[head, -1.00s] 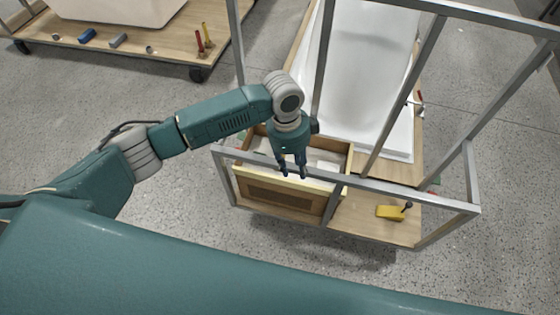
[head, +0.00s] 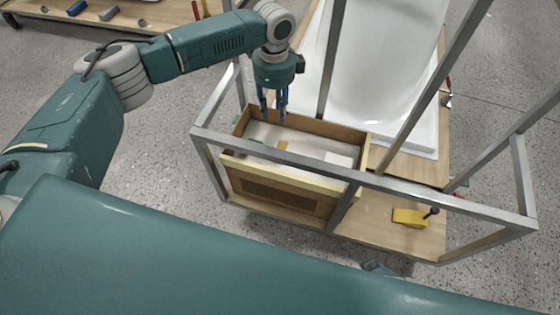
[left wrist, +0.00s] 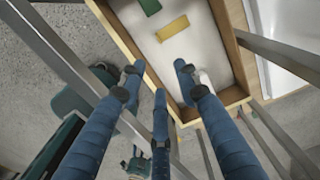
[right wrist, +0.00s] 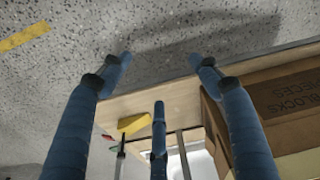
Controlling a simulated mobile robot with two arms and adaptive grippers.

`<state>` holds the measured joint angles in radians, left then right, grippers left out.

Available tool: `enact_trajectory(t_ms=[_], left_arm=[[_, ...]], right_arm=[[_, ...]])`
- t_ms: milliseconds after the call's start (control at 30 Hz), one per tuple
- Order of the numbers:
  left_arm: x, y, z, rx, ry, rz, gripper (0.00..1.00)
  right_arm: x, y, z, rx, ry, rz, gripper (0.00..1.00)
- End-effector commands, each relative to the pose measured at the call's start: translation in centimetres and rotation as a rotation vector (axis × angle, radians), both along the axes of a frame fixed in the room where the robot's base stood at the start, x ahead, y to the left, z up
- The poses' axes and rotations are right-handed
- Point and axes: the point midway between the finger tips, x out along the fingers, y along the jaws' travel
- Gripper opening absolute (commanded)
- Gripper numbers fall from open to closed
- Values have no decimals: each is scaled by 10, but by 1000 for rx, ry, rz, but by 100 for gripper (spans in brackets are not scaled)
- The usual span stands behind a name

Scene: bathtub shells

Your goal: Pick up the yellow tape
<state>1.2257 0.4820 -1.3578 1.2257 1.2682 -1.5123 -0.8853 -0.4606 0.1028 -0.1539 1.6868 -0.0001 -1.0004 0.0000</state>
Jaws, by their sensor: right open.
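A small flat yellow piece (head: 284,146) lies on the pale floor of an open wooden box; it also shows in the left wrist view (left wrist: 172,28). A yellow block (head: 409,217) stands on the wooden shelf to the right of the box, and shows in the right wrist view (right wrist: 132,122). I cannot tell which one is the tape. My left gripper (head: 273,108) is open and empty, above the box's back-left edge, apart from both yellow things. My right gripper (right wrist: 160,62) is open and empty, near the shelf's front.
The wooden box (head: 330,128) also holds a green piece (left wrist: 150,6). Grey metal frame bars (head: 365,180) cross in front of the box and shelf. A white bathtub (head: 385,60) stands behind. A yellow strip (right wrist: 25,36) marks the speckled floor. A dark-knobbed handle (head: 433,212) is beside the yellow block.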

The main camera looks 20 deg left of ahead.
Motion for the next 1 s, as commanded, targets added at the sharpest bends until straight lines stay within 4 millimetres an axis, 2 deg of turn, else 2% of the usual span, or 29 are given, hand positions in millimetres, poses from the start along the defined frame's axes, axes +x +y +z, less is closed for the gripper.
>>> enact_trajectory(t_ms=[33, 200, 300, 500, 667, 733, 900, 1000], left_arm=[[-1, 0, -45, 0, 1, 0, 32], [0, 0, -106, 0, 0, 0, 32], [0, 0, -129, 0, -1, 0, 32], [0, 0, -148, 0, -1, 0, 32], [-1, 0, -167, 1, 2, 1, 32], [-2, 0, -180, 1, 2, 1, 32], [-1, 0, -194, -1, 0, 1, 32], [-2, 0, -199, 0, 1, 1, 32]], right_arm=[[11, 1, -11, 3, -23, -2, 63], [21, 1, 28, 5, -62, -9, 63], [17, -1, 50, 5, -79, -12, 63], [7, -2, 78, 5, -94, -14, 63], [11, -1, 79, 9, -114, -13, 63], [16, 0, 76, 13, -131, -12, 63], [47, 9, 86, 38, -249, -3, 63], [58, 12, 90, 47, -291, 0, 63]])
